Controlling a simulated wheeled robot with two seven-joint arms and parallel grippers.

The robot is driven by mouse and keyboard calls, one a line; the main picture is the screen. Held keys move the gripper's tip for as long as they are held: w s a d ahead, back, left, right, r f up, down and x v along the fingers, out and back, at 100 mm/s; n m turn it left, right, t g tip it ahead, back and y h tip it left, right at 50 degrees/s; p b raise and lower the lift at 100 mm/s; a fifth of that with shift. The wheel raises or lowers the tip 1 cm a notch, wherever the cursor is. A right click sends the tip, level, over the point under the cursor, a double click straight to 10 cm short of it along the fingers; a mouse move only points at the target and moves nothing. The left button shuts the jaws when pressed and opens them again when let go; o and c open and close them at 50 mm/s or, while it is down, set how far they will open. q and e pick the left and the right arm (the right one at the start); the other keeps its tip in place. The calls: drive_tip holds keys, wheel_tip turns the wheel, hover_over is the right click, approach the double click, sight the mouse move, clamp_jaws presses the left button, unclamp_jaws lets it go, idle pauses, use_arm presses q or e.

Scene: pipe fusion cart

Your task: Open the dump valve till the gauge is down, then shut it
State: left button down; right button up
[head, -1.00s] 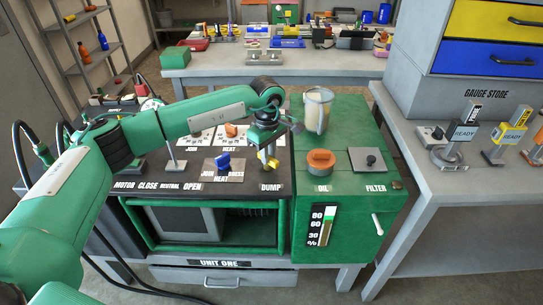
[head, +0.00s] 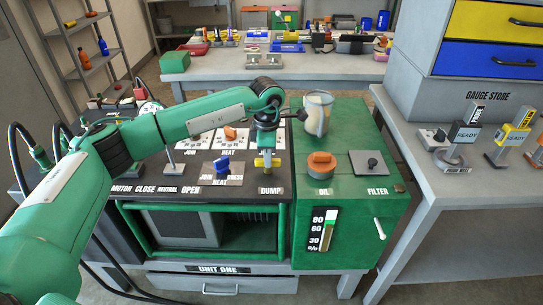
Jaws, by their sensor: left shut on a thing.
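The dump valve's yellow handle (head: 266,163) stands above the DUMP label (head: 270,190) at the right end of the black panel. My left gripper (head: 266,155) points down onto this handle from above and is shut on it. The fingers and wrist hide its upper part. The handle's yellow ends show to either side, lying roughly crosswise in the picture. My right gripper is out of view.
The green tank (head: 350,215) at the right carries an orange OIL cap (head: 321,162), a clear jug (head: 316,118), a FILTER plate (head: 370,164) and a level strip (head: 323,230). Gauges stand on the right bench.

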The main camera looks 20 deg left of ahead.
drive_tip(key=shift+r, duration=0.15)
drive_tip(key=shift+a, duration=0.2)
use_arm(q)
drive_tip(key=c, duration=1.4)
unclamp_jaws()
drive_tip(key=shift+o, duration=0.2)
drive_tip(key=shift+r, duration=0.1)
wheel_tip(320, 180, up, 14)
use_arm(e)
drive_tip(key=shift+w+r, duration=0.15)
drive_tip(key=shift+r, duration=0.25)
use_arm(q)
drive_tip(key=shift+s+d, duration=0.1)
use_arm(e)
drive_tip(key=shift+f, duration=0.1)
